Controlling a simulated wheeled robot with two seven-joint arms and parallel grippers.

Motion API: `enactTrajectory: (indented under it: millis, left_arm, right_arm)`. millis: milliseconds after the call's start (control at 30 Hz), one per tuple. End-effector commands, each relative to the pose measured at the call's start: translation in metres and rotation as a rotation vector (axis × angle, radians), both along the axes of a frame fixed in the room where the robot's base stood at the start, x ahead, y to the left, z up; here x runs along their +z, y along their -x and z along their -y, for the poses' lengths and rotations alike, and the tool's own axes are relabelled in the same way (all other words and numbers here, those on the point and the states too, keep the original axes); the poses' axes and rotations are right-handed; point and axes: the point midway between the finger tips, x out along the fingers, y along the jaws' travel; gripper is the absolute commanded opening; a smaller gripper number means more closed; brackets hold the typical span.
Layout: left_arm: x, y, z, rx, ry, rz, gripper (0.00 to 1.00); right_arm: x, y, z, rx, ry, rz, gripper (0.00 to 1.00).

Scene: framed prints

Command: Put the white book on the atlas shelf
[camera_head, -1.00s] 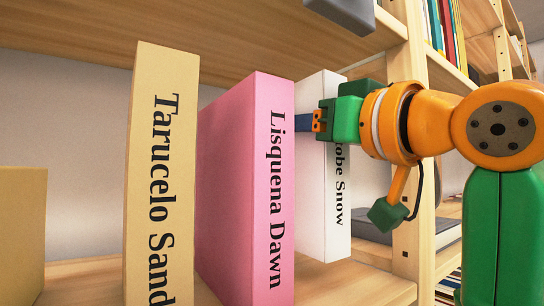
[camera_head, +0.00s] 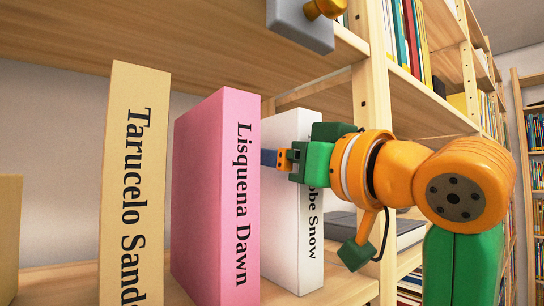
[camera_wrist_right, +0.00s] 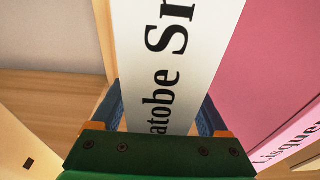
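The white book (camera_head: 280,215), lettered "…obe Snow" on its spine, stands upright to the right of the pink book. My right gripper (camera_head: 275,158) is shut on it, one finger on each cover near the spine, at upper-middle height. No view identifies which board is the atlas shelf. My left gripper is not in view.
The pink book (camera_head: 215,200) stands close left, then the tan book (camera_head: 135,190). A wooden post (camera_head: 372,90) rises to the right. Beyond it lies a flat dark book (camera_head: 400,232). A grey block (camera_head: 298,25) with an orange part hangs at the top.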

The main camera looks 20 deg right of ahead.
Motion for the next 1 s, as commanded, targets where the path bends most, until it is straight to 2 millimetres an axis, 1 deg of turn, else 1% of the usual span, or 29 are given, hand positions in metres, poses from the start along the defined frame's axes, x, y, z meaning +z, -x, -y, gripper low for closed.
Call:
enactTrajectory:
  millis: [200,267,367,500,600,700,833,1000]
  left_arm:
    - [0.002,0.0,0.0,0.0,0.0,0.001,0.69]
    - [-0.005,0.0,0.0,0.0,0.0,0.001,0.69]
    - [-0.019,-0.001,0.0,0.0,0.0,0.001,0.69]
    - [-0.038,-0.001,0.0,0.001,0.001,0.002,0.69]
    - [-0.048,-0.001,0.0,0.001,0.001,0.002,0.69]
    - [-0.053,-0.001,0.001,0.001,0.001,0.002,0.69]
    - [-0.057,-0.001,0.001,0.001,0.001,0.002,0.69]
    - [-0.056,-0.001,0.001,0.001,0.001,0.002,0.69]
  right_arm:
    - [0.002,0.0,0.0,0.0,0.0,0.0,0.77]
    - [-0.002,0.006,0.002,0.001,0.0,0.003,0.77]
    - [-0.008,0.023,0.008,0.0,-0.001,0.006,0.77]
    - [-0.014,0.057,0.02,0.0,-0.001,0.007,0.77]
    - [-0.016,0.079,0.029,0.0,-0.002,0.005,0.77]
    - [-0.017,0.096,0.035,-0.001,-0.002,0.004,0.77]
    - [-0.018,0.109,0.039,0.0,-0.001,0.002,0.77]
    - [-0.017,0.112,0.041,0.0,0.0,-0.001,0.77]
